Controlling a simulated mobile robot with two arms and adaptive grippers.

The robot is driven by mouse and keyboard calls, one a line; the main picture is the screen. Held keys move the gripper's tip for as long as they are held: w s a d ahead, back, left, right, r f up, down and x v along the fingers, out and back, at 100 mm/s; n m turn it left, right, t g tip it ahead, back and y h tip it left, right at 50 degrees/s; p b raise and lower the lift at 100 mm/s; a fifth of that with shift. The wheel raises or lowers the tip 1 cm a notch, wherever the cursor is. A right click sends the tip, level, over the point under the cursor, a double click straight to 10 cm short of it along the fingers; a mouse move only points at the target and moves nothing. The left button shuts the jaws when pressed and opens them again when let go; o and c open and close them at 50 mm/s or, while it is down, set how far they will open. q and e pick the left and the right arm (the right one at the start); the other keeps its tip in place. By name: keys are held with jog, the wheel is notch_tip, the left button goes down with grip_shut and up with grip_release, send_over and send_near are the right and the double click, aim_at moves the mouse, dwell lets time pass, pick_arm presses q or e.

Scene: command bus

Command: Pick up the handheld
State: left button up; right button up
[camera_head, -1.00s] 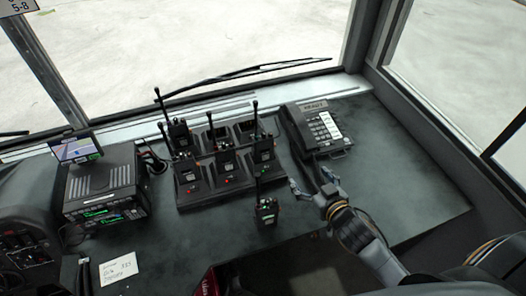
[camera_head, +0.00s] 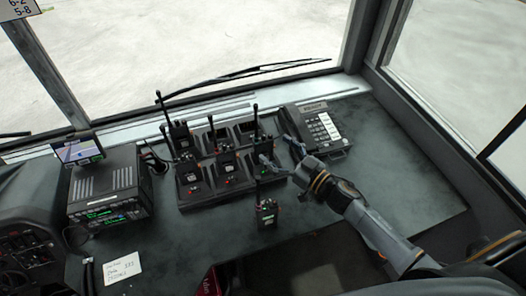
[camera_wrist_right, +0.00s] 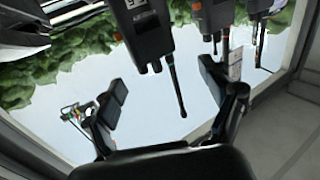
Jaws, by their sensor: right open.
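A black handheld radio (camera_head: 267,212) with an upright antenna stands alone on the dark dashboard, in front of the charger. Several more handhelds, such as one at the back left (camera_head: 181,137), sit in a black multi-slot charger (camera_head: 205,200). My right gripper (camera_head: 277,151) is open and empty, its fingers spread beside the charger's right side and above and behind the lone handheld. In the right wrist view, a dark handheld (camera_wrist_right: 144,32) hangs upside down in the picture, its antenna reaching between the open fingers; I cannot tell which handheld it is. My left gripper is not seen.
A desk phone (camera_head: 318,130) stands just right of the charger, close to my right gripper. A radio unit with a small screen (camera_head: 105,190) and a handwritten note (camera_head: 121,268) are at the left. The dashboard right of the phone is clear.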

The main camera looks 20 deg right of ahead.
aim_at(266, 140)
jog(key=shift+d+f+p+x, duration=0.15)
jog(key=shift+p+x, duration=0.2)
jog(key=shift+x, duration=1.15)
jog(key=shift+d+f+p+x, duration=0.15)
jog(key=shift+p+x, duration=0.2)
jog(key=shift+x, duration=1.1)
jog(key=shift+w, duration=0.1)
jog(key=shift+r, duration=0.1)
jog(key=shift+c, duration=0.4)
grip_shut()
